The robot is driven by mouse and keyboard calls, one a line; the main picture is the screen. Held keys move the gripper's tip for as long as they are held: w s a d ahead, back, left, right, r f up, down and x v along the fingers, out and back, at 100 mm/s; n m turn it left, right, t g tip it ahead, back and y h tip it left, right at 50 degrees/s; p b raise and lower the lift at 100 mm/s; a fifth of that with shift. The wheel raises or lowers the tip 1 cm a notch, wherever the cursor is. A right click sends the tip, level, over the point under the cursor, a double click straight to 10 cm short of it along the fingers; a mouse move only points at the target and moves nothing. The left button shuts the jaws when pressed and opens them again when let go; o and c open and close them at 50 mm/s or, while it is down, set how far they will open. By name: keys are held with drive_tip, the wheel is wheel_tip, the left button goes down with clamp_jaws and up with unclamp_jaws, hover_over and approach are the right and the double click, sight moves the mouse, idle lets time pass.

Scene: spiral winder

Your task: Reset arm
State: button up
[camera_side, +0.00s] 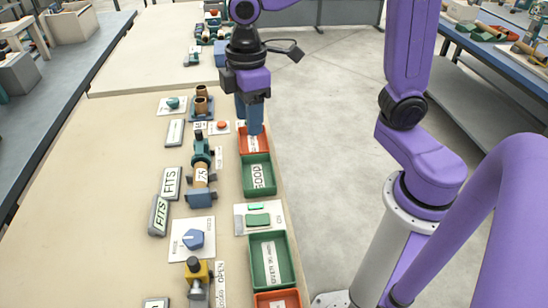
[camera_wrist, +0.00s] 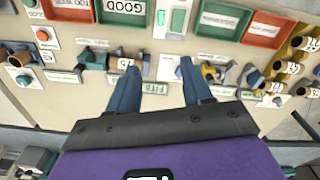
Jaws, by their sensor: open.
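My gripper (camera_side: 249,125) is open and empty in the side view. Its blue fingers point down over the orange tray at the far end of the tray row; I cannot tell whether they touch it. In the wrist view my gripper (camera_wrist: 158,75) has its two fingers wide apart, with no object held between them. The spiral winder is not clearly identifiable; a teal and blue device (camera_side: 201,152) with a tan roll (camera_side: 202,175) stands on the table to the left of the trays.
The table's right edge holds an orange tray (camera_side: 246,133), a green tray marked GOOD (camera_side: 247,176), another green tray (camera_side: 256,262) and a nearer orange tray (camera_side: 262,304). A yellow device (camera_side: 197,272), a blue knob (camera_side: 194,239) and FITS plates (camera_side: 169,183) stand left. The table's left side is clear.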

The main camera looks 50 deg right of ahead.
drive_tip(key=s+d+f, duration=0.2)
drive_tip(key=s+d, duration=0.2)
drive_tip(key=s, duration=0.5)
drive_tip(key=s+d+f, duration=0.2)
drive_tip(key=s+d, duration=0.2)
drive_tip(key=s, duration=0.5)
drive_tip(key=shift+f, duration=0.15)
